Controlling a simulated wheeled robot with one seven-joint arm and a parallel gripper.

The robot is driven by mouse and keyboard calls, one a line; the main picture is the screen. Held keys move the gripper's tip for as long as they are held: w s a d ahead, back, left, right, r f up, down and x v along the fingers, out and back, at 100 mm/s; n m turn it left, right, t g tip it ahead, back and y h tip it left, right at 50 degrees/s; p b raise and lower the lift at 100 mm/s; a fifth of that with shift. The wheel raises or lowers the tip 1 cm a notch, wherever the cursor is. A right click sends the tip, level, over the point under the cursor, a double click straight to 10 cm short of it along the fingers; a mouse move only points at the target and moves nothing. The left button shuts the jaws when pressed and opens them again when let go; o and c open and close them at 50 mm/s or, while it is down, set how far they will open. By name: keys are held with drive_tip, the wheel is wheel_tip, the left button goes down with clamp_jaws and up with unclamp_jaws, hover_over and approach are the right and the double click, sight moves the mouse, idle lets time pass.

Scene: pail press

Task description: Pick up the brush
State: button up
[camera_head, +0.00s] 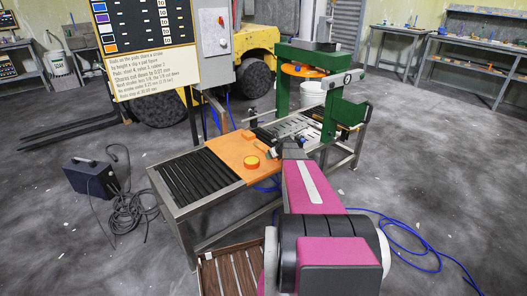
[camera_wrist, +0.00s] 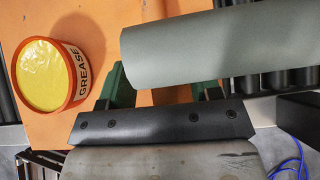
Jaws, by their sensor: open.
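I cannot make out a clear brush with bristles in either view. In the wrist view a smooth grey-green cylinder (camera_wrist: 220,50) lies across the upper right and covers part of my gripper's fingers; I cannot tell whether it is part of the brush. My gripper (camera_wrist: 163,90) is open, with its two green fingers apart. No object is seen clamped between them. In the head view my gripper (camera_head: 287,142) is over the right side of the orange board (camera_head: 222,145), and its fingers are too small to make out.
An orange grease tub with a yellow top (camera_wrist: 47,75) stands on the board left of my gripper; it also shows in the head view (camera_head: 251,162). Black rollers (camera_head: 199,174) lie left of the board. A green press (camera_head: 328,105) stands behind. Cables (camera_head: 130,205) lie on the floor.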

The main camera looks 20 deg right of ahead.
drive_tip(key=shift+w+a+f, duration=0.1)
drive_tip(key=shift+w+f, duration=0.25)
drive_tip(key=shift+f, duration=0.1)
drive_tip(key=shift+f, duration=0.1)
drive_tip(key=c, duration=1)
drive_tip(key=shift+r, duration=0.45)
wheel_tip(320, 180, up, 2)
drive_tip(key=shift+r, duration=0.25)
drive_tip(key=shift+s+r, duration=0.15)
drive_tip(key=shift+s, duration=0.55)
drive_tip(key=s+d, duration=0.2)
drive_tip(key=s, duration=0.3)
drive_tip(key=s+d, duration=0.1)
drive_tip(key=s, duration=0.4)
drive_tip(key=s+d, duration=0.2)
drive_tip(key=s, duration=0.3)
drive_tip(key=shift+s+d, duration=0.3)
drive_tip(key=shift+s, duration=0.05)
